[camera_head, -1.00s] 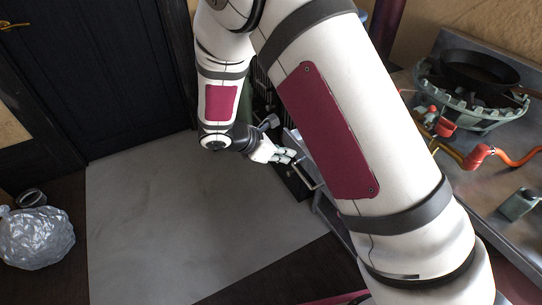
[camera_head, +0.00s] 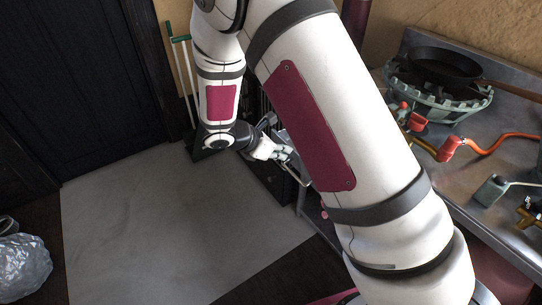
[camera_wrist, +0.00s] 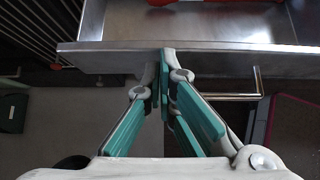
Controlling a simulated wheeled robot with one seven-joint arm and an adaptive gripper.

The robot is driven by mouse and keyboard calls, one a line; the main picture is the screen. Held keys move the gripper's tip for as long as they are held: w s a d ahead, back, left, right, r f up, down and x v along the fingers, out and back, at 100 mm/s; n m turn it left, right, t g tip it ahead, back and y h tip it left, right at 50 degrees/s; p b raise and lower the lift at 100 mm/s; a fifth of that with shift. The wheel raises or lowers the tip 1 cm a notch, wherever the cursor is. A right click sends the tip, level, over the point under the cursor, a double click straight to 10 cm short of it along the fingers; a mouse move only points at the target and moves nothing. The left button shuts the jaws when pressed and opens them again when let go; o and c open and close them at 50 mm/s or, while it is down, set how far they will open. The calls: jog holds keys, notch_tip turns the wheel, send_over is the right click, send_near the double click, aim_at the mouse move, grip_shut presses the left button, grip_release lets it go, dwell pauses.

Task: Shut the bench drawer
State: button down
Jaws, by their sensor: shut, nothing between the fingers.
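The bench drawer (camera_wrist: 200,57) stands open in the wrist view, its bare metal inside at the top and its front panel running across the picture. Its bar handle (camera_wrist: 235,96) sticks out to the right of my fingers. My gripper (camera_wrist: 163,60) is shut and empty, with its fingertips at the drawer front, left of the handle. I cannot tell whether they touch it. In the head view my gripper (camera_head: 286,153) is low beside the bench, and my arm hides most of the drawer.
The metal bench top (camera_head: 450,175) holds a ring-shaped burner (camera_head: 430,103) with a black pan (camera_head: 447,62), a red fitting with an orange hose (camera_head: 505,137) and a small grey-green block (camera_head: 490,190). The grey floor (camera_head: 150,225) is open.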

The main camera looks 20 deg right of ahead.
jog(key=w+d, duration=0.1)
jog(key=d, duration=0.3)
jog(key=w+d, duration=0.2)
jog(key=d, duration=0.3)
jog(key=w+d, duration=0.1)
jog(key=d, duration=0.3)
jog(key=shift+w+d+b, duration=0.2)
jog(key=shift+d+b, duration=0.05)
jog(key=shift+b, duration=0.05)
